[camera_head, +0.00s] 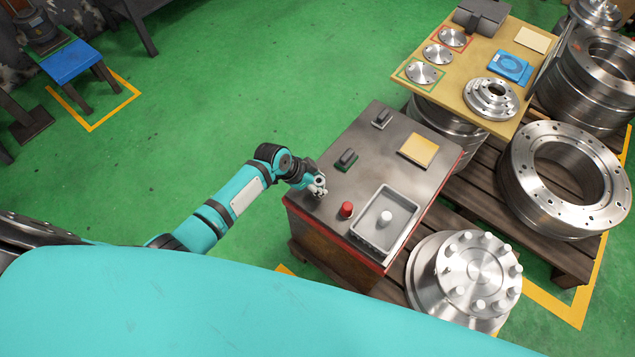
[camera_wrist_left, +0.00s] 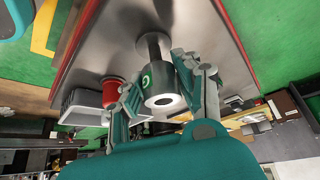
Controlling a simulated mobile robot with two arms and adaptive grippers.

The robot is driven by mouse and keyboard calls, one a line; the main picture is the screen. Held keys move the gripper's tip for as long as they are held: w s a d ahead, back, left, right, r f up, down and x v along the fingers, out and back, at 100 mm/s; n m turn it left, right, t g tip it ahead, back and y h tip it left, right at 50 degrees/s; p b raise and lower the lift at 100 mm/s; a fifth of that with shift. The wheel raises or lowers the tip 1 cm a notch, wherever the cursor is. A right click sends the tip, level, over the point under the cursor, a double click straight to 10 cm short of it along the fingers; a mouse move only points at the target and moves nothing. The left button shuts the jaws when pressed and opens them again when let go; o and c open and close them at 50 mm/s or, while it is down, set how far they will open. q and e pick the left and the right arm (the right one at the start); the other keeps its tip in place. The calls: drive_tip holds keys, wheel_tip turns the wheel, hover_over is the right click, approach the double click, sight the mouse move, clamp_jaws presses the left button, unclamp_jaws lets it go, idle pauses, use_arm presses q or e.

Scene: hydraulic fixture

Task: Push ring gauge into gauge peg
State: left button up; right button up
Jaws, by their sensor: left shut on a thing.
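My left gripper (camera_head: 318,187) is over the near-left edge of the steel bench top. In the left wrist view its two fingers (camera_wrist_left: 163,86) are shut on the ring gauge (camera_wrist_left: 160,78), a short dark-grey cylinder with a green mark and a pale bore facing the camera. Behind the ring, a dark metal gauge peg (camera_wrist_left: 154,45) stands out from the bench on a round base. The ring is in line with the peg's end; I cannot tell whether it is around it or only touching. In the head view the gripper hides the peg. My right gripper is not in view.
On the bench (camera_head: 368,180), a red cylinder (camera_head: 346,209) and a grey tray (camera_head: 360,236) with a pale cylinder (camera_head: 385,217) are close to the gripper. Dark blocks (camera_head: 346,159) and a yellow plate (camera_head: 418,150) lie farther back. The bench middle is clear.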

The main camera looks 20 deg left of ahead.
use_arm(q)
drive_tip(key=shift+s+f+b, duration=0.1)
drive_tip(key=shift+f+b, duration=0.85)
drive_tip(key=shift+f, duration=0.3)
drive_tip(key=o, duration=1.2)
drive_tip(key=shift+f, duration=0.1)
drive_tip(key=shift+r, duration=0.2)
drive_tip(key=shift+a+r, duration=0.2)
drive_tip(key=shift+r, duration=0.1)
drive_tip(key=v, duration=1.1)
drive_tip(key=shift+s, duration=0.15)
